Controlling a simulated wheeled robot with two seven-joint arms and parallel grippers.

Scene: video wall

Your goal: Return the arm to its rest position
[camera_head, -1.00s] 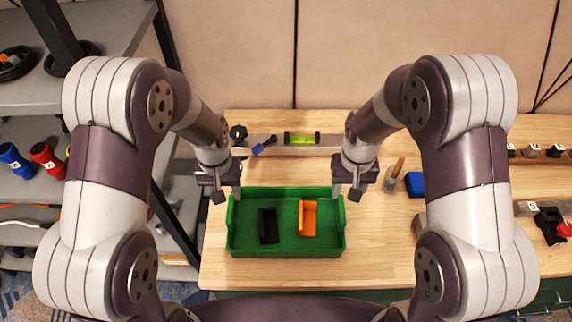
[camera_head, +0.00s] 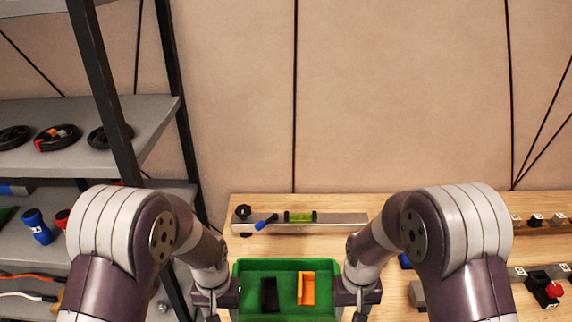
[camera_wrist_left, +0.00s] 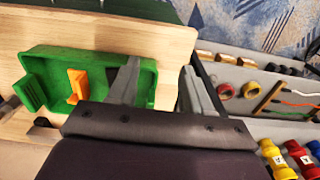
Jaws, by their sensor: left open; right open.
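My left gripper (camera_head: 213,303) is at the left end of a green tray (camera_head: 285,264), low in the head view. In the left wrist view its two fingers (camera_wrist_left: 160,85) are apart, with the tray's end wall (camera_wrist_left: 151,82) between them and nothing visibly clamped. My right gripper (camera_head: 357,303) is at the tray's right end; its fingertips are cut off or hidden at the lower edge. In the tray are a black piece (camera_head: 269,294) and an orange piece (camera_head: 307,288); the orange one also shows in the left wrist view (camera_wrist_left: 77,84).
The wooden table (camera_head: 330,205) carries a metal level (camera_head: 335,218) behind the tray and several blocks at right. A grey shelf unit (camera_head: 150,110) with black dishes and a blue part (camera_head: 37,226) stands at left. A panelled wall (camera_head: 400,90) is behind.

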